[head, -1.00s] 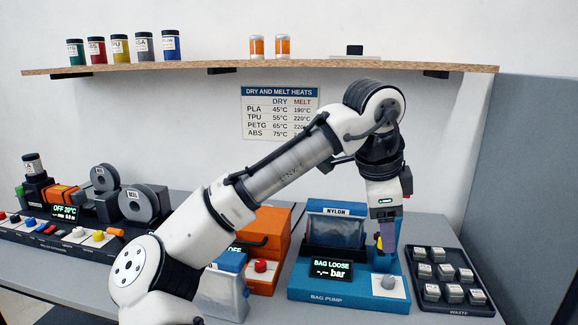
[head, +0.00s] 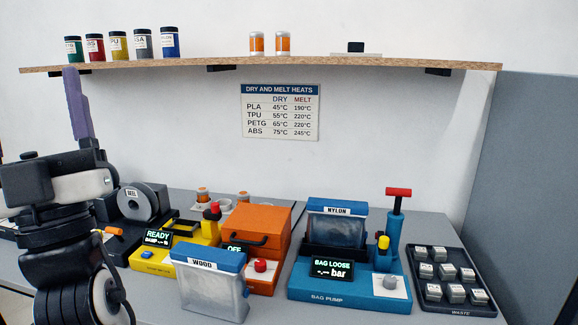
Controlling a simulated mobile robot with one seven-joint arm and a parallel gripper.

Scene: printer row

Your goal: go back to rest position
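My gripper (head: 75,72) is at the left of the head view, with its purple fingers pointing up in front of the wall, their tips near the shelf's left end. The fingers overlap from this side, so I cannot see whether there is a gap between them. Nothing shows at the tips. My arm is folded upright at the left edge, well apart from the bag pump (head: 345,294). The pump's display reads "BAG LOOSE", and a bag labelled NYLON (head: 337,225) stands in it.
A WOOD bag (head: 212,287) stands in front of an orange box (head: 262,222) and a yellow device (head: 160,257) reading READY. The shelf (head: 330,66) holds jars. My arm hides much of the left bench.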

